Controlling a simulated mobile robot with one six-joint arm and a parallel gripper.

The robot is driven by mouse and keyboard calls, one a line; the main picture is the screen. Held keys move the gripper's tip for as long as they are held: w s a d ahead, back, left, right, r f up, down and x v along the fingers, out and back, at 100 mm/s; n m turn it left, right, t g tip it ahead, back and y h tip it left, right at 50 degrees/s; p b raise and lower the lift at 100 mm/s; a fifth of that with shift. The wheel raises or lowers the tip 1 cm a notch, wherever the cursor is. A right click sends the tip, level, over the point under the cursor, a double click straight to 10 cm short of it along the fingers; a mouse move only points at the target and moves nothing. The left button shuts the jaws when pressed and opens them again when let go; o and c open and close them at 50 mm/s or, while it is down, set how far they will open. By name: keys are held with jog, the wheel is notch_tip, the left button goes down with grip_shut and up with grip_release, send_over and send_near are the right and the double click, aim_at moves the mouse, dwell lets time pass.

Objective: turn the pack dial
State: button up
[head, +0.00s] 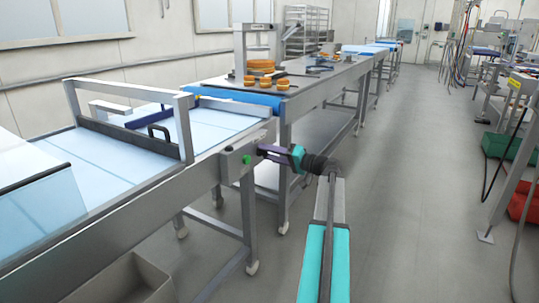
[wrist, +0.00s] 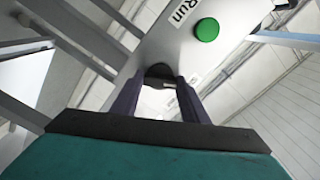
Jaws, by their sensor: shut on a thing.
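The pack dial (wrist: 160,71) is a small dark knob on the grey control panel (wrist: 165,35), seen in the wrist view between my fingertips. My gripper (wrist: 158,82) has its two dark purple fingers shut on the dial, one on either side. In the head view my gripper (head: 261,151) reaches left to the panel at the conveyor's end, and its fingers hide the dial. A green button (wrist: 207,30) sits beside the dial, under a label reading "Run"; it also shows in the head view (head: 247,160).
The conveyor (head: 70,165) with its metal frame guard (head: 184,128) lies to the left. Behind it a table (head: 325,80) carries several orange round items (head: 262,68). The grey floor (head: 410,170) to the right is clear; green (head: 497,147) and red crates (head: 525,200) stand at the far right.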

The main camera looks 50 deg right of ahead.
jog(key=o, duration=1.1)
jog(key=shift+c, duration=0.2)
jog(key=p+v, duration=0.1)
jog(key=v, duration=1.2)
jog(key=shift+s, duration=0.4)
jog(key=shift+f, duration=0.1)
